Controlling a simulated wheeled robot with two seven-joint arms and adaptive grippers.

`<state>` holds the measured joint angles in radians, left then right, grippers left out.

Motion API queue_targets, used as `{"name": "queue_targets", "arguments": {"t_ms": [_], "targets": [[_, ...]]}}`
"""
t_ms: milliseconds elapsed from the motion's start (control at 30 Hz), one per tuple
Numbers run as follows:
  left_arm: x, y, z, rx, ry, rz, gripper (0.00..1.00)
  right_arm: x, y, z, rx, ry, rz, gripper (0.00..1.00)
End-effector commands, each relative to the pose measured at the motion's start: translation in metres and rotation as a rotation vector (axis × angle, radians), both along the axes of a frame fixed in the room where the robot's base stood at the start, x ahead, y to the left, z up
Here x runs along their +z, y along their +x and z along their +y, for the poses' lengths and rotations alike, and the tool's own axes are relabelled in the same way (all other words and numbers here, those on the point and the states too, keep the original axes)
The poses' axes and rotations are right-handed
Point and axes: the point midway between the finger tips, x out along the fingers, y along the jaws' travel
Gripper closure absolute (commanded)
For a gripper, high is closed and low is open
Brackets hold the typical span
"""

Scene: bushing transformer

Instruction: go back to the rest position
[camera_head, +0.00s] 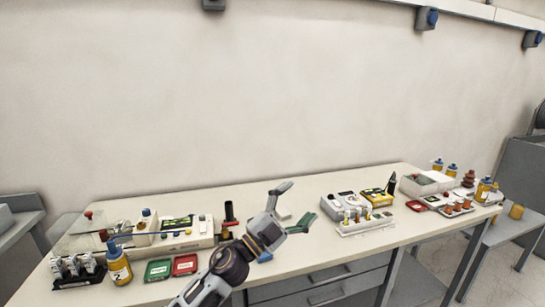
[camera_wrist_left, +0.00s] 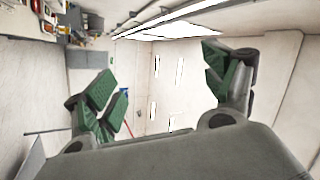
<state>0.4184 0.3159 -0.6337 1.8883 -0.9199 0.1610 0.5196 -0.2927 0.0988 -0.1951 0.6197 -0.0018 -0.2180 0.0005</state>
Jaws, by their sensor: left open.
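My left gripper (camera_head: 293,205) is open and empty above the middle of the workbench (camera_head: 335,262), with its arm coming up from the bottom edge. Its two fingers are spread wide apart, one up and one to the right. In the left wrist view the two green-padded fingers (camera_wrist_left: 158,78) also stand far apart with nothing between them. The wrist view looks across the room, past the wall and ceiling lights. My right gripper is not in view.
Yellow bottle (camera_head: 118,264), green tray (camera_head: 158,269) and red tray (camera_head: 185,264) stand left of the arm. A grey device (camera_head: 345,204) and rack (camera_head: 365,226) stand right of the gripper. A white box (camera_head: 428,183) is farther right. The space above the bench is open.

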Motion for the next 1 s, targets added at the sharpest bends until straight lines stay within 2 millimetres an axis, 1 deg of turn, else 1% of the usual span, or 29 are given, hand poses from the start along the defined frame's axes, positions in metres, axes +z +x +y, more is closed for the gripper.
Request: {"name": "queue_targets", "arguments": {"t_ms": [33, 167, 267, 367, 567, 700, 767, 867, 1000], "targets": [[-0.003, 0.003, 0.01, 0.038, -0.037, 0.037, 0.16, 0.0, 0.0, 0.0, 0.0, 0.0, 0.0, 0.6], [-0.012, 0.013, 0.037, 0.142, -0.12, 0.13, 0.16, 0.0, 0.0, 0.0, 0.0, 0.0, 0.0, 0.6], [-0.023, 0.019, 0.06, 0.222, -0.174, 0.21, 0.16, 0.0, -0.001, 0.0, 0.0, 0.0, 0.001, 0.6], [-0.038, 0.023, 0.083, 0.302, -0.221, 0.294, 0.16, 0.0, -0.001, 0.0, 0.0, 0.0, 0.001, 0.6], [-0.079, 0.025, 0.128, 0.456, -0.291, 0.478, 0.16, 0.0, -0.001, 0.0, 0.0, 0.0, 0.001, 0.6], [-0.113, 0.019, 0.158, 0.558, -0.324, 0.617, 0.16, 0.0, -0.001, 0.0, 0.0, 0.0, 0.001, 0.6], [-0.128, 0.014, 0.169, 0.599, -0.332, 0.678, 0.16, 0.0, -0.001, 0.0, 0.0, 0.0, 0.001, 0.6], [-0.156, 0.004, 0.189, 0.667, -0.341, 0.783, 0.16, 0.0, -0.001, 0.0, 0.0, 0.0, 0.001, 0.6], [-0.194, -0.017, 0.213, 0.752, -0.342, 0.935, 0.16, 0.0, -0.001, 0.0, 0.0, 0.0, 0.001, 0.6]]}}
